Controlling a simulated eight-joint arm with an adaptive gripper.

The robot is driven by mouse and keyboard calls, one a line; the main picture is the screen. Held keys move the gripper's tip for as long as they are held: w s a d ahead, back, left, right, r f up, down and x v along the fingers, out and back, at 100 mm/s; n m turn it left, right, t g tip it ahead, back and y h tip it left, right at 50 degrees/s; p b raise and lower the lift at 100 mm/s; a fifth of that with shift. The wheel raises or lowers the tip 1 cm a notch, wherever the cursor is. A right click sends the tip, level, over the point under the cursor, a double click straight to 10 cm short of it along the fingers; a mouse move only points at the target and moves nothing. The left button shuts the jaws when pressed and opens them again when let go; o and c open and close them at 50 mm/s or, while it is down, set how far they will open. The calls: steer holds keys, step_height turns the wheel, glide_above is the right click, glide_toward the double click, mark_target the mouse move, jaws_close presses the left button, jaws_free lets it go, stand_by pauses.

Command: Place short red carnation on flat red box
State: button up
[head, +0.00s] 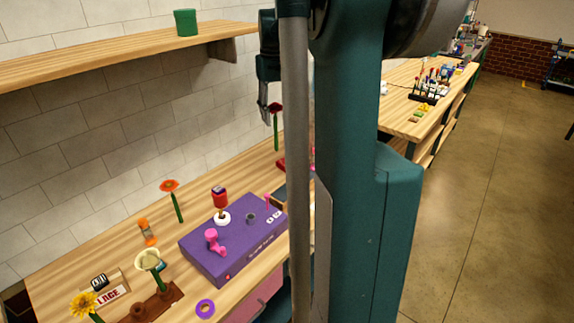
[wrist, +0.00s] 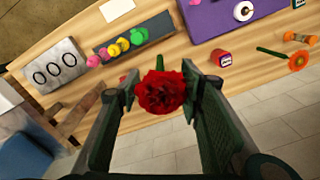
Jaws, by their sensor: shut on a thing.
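My gripper (head: 265,112) is shut on the short red carnation (head: 276,107), holding it upright above the table with its green stem hanging down. In the wrist view the dark red bloom (wrist: 160,92) sits between the two fingers and hides most of the stem. A red thing (head: 281,164), probably the flat red box, lies on the table below the carnation, mostly hidden by my arm. A small red patch (wrist: 131,76) shows behind the left finger in the wrist view; I cannot tell if it is the same box.
A purple box (head: 222,247) with a pink item stands on the table, a small red jar (head: 219,197) behind it. An orange flower (head: 170,187) stands left of the jar. A grey tray (wrist: 125,42) holds colourful pieces. A wooden shelf (head: 120,58) juts from the wall near my gripper.

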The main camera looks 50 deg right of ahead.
steer(key=s+d+r+m+b, duration=0.1)
steer(key=s+d+m, duration=0.3)
steer(key=d, duration=0.5)
steer(key=w+d+f+n+p, duration=0.4)
steer(key=w+f+p, duration=0.1)
steer(key=w, duration=0.2)
steer(key=w+d+f+n+p, duration=0.5)
steer(key=w+f, duration=0.1)
steer(key=w, duration=0.1)
steer(key=shift+w+d, duration=0.25)
steer(key=shift+d, duration=0.05)
step_height(320, 180, down, 6)
steer(key=shift+p, duration=0.45)
steer(key=shift+f, duration=0.2)
steer(key=shift+f, duration=1.9)
